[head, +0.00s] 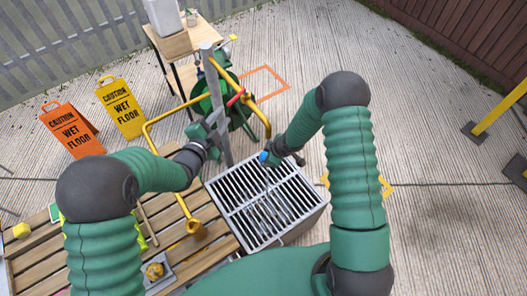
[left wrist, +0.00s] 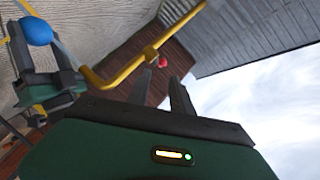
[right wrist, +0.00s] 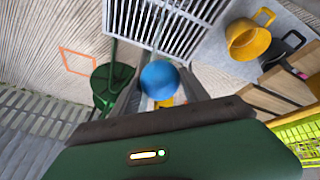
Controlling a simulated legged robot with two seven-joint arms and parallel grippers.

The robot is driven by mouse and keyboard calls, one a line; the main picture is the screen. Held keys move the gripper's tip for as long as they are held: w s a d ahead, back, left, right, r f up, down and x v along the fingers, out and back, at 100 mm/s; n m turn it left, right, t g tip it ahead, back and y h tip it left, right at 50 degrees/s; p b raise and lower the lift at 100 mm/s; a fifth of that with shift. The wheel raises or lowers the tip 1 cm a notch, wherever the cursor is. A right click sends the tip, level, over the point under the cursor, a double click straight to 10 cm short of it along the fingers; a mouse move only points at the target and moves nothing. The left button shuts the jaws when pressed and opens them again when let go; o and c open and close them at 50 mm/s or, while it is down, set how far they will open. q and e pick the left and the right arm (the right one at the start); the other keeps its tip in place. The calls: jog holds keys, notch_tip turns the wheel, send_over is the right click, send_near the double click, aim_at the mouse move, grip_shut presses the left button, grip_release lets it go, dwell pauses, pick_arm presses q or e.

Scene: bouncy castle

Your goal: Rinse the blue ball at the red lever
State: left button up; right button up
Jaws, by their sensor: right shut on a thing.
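The blue ball (head: 264,156) is held between the fingers of my right gripper (head: 270,158), above the metal grate; it also shows in the right wrist view (right wrist: 159,80) and the left wrist view (left wrist: 36,31). Faint pale streaks show over the grate below it, perhaps water. The red lever (head: 236,97) sits on the grey post by the yellow pipe. Its red end (left wrist: 163,62) shows beyond and between the fingertips of my left gripper (left wrist: 161,88). That gripper (head: 217,122) is open, close to the lever; whether it touches is unclear.
The slatted grate (head: 250,207) stands beside a wooden bench (head: 100,243). The yellow pipe (head: 167,113) bends around the post (head: 217,90). A green hose reel (head: 205,104) stands behind. Two wet-floor signs (head: 122,108) stand at left. The paved floor at right is mostly clear.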

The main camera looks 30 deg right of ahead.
aim_at(228, 104)
pick_arm(q)
jog(key=s+m, duration=0.1)
jog(key=s+m+h, duration=0.1)
jog(key=s, duration=0.1)
jog(key=s+d+m, duration=0.1)
jog(key=shift+s+d+f+m+h, duration=0.1)
jog(key=shift+s+f+m+h, duration=0.2)
jog(key=shift+s+f+m, duration=0.1)
grip_shut()
jog(key=w+d, duration=0.5)
jog(key=w, duration=0.4)
jog(key=shift+w+d+f+m+t, duration=0.15)
jog(key=shift+d+f+m+t, duration=0.15)
jog(key=shift+f+m, duration=0.15)
jog(key=shift+w+a, duration=0.35)
jog(key=shift+w, duration=0.2)
jog(key=shift+w+a, duration=0.3)
jog(key=shift+w, duration=0.2)
pick_arm(e)
jog(key=shift+d, duration=0.1)
pick_arm(q)
jog(key=shift+a+r, duration=0.15)
jog(key=shift+a, duration=0.05)
pick_arm(e)
jog(key=shift+s+r, duration=0.15)
jog(key=shift+s, duration=0.1)
